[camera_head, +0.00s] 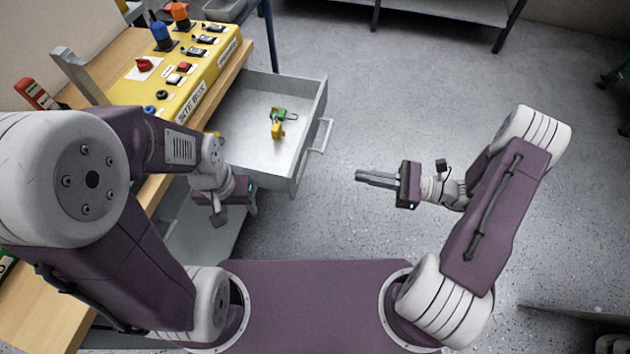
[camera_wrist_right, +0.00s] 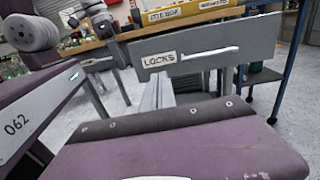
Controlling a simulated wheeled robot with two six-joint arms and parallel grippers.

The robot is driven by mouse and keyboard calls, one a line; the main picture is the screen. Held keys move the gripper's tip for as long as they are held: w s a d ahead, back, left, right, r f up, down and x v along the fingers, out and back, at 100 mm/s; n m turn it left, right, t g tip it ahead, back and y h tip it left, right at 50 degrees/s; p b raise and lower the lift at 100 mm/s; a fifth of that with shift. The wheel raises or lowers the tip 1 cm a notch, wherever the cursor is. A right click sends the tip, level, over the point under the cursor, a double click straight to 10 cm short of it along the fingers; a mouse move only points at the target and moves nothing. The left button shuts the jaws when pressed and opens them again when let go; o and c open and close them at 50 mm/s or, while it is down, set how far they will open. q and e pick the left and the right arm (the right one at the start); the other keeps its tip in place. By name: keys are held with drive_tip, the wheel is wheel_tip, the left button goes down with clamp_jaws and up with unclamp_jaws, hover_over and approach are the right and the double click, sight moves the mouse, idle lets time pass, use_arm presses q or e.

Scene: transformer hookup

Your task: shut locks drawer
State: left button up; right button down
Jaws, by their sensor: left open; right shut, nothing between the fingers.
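The locks drawer (camera_head: 257,132) stands pulled out from under the wooden workbench. A green padlock (camera_head: 282,113) and a yellow padlock (camera_head: 277,130) lie in it. Its bar handle (camera_head: 322,135) faces right. In the right wrist view the grey drawer front (camera_wrist_right: 225,62) bears a LOCKS label. My right gripper (camera_head: 363,176) is shut and empty, to the right of the handle and apart from it, pointing left toward the drawer. My left gripper (camera_head: 235,210) is open, near the drawer's lower left corner in the head view; its fingertips are partly hidden.
A yellow site box (camera_head: 180,75) with switches and knobs sits on the workbench (camera_head: 45,310). A blue rack post (camera_head: 269,35) rises behind the drawer. A metal shelf (camera_head: 450,10) stands at the back. The floor right of the drawer is clear.

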drive_tip(key=f, duration=0.1)
use_arm(q)
wheel_tip(320, 180, down, 2)
drive_tip(key=shift+a+f+b, duration=0.1)
drive_tip(key=shift+b, duration=0.5)
use_arm(e)
approach(302, 165)
drive_tip(key=shift+t, duration=0.3)
drive_tip(key=x, duration=0.7)
drive_tip(key=shift+s, duration=0.2)
